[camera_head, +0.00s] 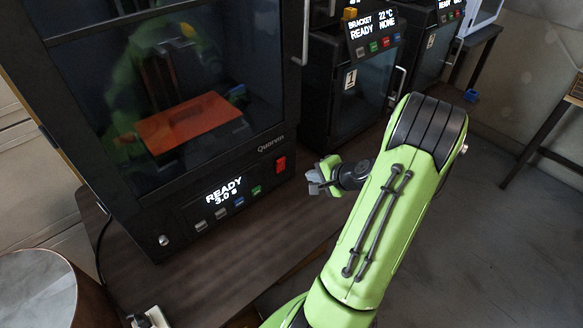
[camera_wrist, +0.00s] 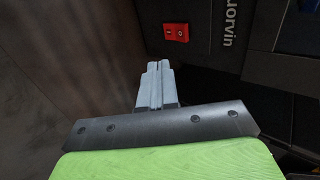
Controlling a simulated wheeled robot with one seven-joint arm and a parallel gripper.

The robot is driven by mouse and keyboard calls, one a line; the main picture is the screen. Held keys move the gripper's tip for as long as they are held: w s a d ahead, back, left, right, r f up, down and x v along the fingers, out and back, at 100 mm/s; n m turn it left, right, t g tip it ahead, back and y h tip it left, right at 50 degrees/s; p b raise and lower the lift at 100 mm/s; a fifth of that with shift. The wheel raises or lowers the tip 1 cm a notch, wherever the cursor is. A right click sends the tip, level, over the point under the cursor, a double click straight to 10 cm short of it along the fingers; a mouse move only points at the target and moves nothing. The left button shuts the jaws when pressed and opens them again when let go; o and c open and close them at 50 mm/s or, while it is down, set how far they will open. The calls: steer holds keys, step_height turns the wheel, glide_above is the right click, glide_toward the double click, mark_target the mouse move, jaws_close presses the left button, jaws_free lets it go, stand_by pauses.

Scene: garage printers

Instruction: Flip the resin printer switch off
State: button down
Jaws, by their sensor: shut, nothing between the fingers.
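The resin printer (camera_head: 130,215) is a black cabinet with a dark clear door and an orange plate inside. Its front panel reads READY. Its red rocker switch (camera_head: 281,164) is at the right end of the panel, below the Quorvin name. In the wrist view the red switch (camera_wrist: 176,32) shows a mark at each end; I cannot tell which side is pressed. My gripper (camera_head: 318,188) is in front of the printer, to the right of and slightly below the switch. In the wrist view my gripper's grey fingers (camera_wrist: 158,68) are together and empty, apart from the switch.
Small buttons (camera_head: 239,201) sit left of the switch. Another printer labelled 1 (camera_head: 350,80) stands to the right, with more machines beyond. The brown bench top (camera_head: 215,275) is clear in front. A round container (camera_head: 40,290) stands at lower left.

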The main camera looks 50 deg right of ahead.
mark_target(280, 165)
steer(key=x, duration=0.4)
steer(key=w+r+x, duration=0.1)
steer(key=x, duration=0.3)
steer(key=b+x, duration=0.1)
steer(key=x, duration=0.3)
steer(key=shift+w+r, duration=0.15)
steer(key=shift+r, duration=0.25)
steer(key=shift+w+d, duration=0.1)
steer(key=shift+w, duration=0.3)
steer(key=shift+w+r+g+p, duration=0.35)
steer(key=shift+r+g+p, duration=0.1)
steer(key=shift+p, duration=0.55)
steer(key=shift+f, duration=0.25)
steer(key=shift+r, duration=0.1)
